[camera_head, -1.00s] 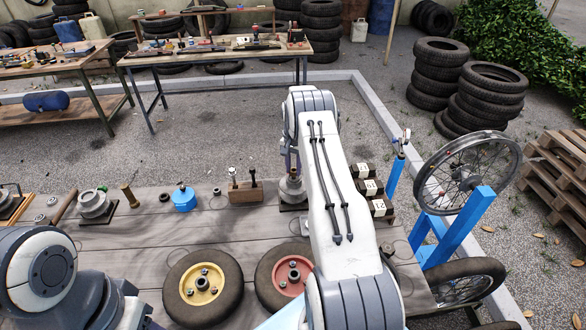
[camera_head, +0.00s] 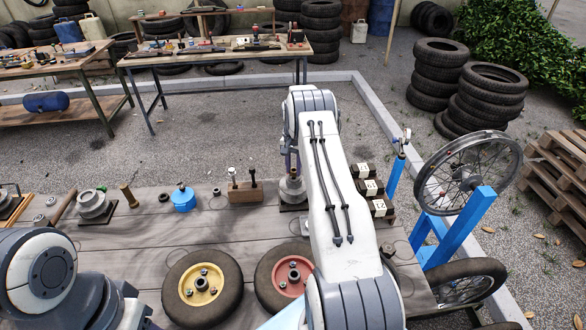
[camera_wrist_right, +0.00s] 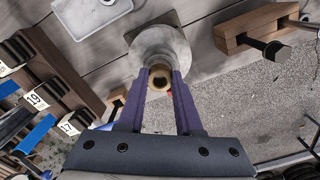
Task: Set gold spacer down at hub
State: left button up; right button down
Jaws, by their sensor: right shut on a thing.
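The gold spacer (camera_wrist_right: 160,82) is a small brass-coloured ring, seen in the right wrist view. My right gripper (camera_wrist_right: 161,76) is shut on it, with a purple finger on each side. Behind it is the grey round hub (camera_wrist_right: 143,52) on a square plate, and the spacer lines up close to its middle. I cannot tell whether the two touch. In the head view my right gripper (camera_head: 290,164) points down at this hub (camera_head: 292,189), and the arm partly covers it. The spacer is hidden there. My left arm shows at the lower left, but its gripper is not visible.
A wooden block with dark bolts (camera_head: 245,191) stands left of the hub, and numbered dark blocks (camera_head: 369,188) stand right. A blue pot (camera_head: 184,198) and another grey hub (camera_head: 93,205) are farther left. Two small wheels (camera_head: 203,289) lie in front. A spoked wheel (camera_head: 467,173) is on a blue stand.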

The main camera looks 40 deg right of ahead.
jog(key=shift+f+b, duration=0.65)
jog(key=shift+f, duration=0.2)
jog(key=c, duration=0.5)
grip_release()
jog(key=shift+o, duration=0.3)
jog(key=o, duration=0.3)
jog(key=shift+o, duration=0.2)
notch_tip(320, 180, up, 7)
jog(key=p, duration=0.3)
jog(key=shift+p, duration=0.3)
